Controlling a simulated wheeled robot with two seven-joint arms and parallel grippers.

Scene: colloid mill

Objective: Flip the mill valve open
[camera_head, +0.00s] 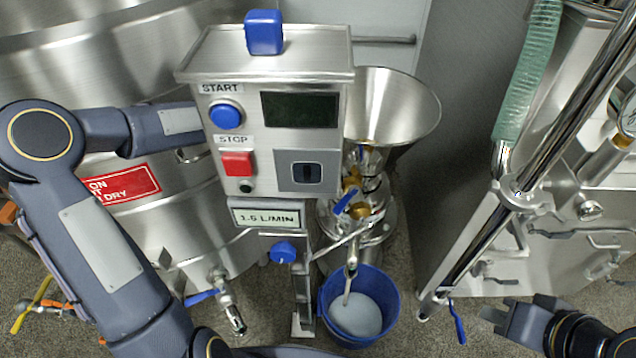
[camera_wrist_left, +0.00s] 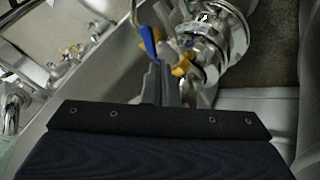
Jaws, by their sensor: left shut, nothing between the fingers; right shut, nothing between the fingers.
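The mill is a steel body with a wide funnel hopper (camera_head: 395,110), standing behind the control box. Its valve has a blue lever (camera_head: 344,201) and brass-coloured fittings (camera_head: 360,210). In the left wrist view the blue lever (camera_wrist_left: 150,40) sticks up beside the yellow fitting (camera_wrist_left: 183,66). My left gripper (camera_wrist_left: 160,68) is shut and empty, with its tips close to the lever's lower end; I cannot tell whether they touch. In the head view the control box hides the left gripper. My right gripper (camera_head: 488,316) is shut and empty at the lower right, away from the mill.
The control box (camera_head: 265,60) with START and STOP buttons stands in front of the mill. A blue bucket (camera_head: 389,318) holding pale liquid sits below the outlet. A large steel tank (camera_head: 60,75) is at left. A steel cabinet with pipes (camera_head: 480,215) stands at right.

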